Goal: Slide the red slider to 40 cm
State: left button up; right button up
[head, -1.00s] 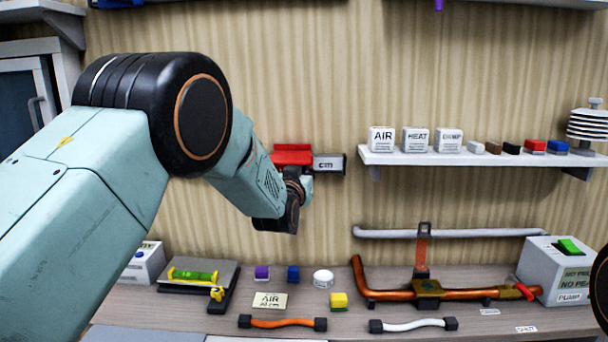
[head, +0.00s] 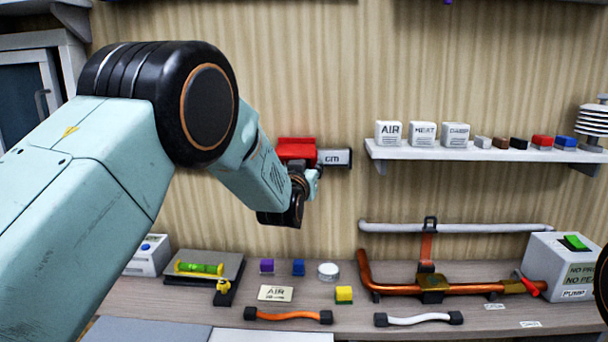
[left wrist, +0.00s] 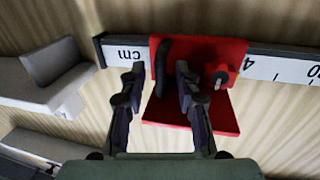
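The red slider (head: 297,149) sits on the wall scale (head: 336,158), beside its "cm" end, in the head view. In the left wrist view the scale (left wrist: 285,68) is upside down, and the red slider (left wrist: 215,51) shows a ledge, a small red knob and a dark curved shape on its face. My left gripper (left wrist: 157,82) is in front of the slider, its two fingers apart. One finger is by the slider's "cm"-side edge, the other over its face. I cannot tell if they touch. In the head view, my left gripper (head: 311,183) is partly hidden by its wrist. My right gripper is not in view.
A white shelf (head: 480,150) with labelled blocks and small coloured blocks is to the right. Below, the bench holds a yellow-topped block (head: 344,294), an orange hose (head: 288,316), a white hose (head: 418,319), copper piping (head: 400,289) and a pump box (head: 560,262). The wall between is clear.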

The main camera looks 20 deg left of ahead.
pick_arm(q)
jog(key=s, duration=1.1)
jog(key=shift+s+d, duration=0.2)
jog(key=shift+s, duration=0.15)
jog(key=shift+f, duration=0.1)
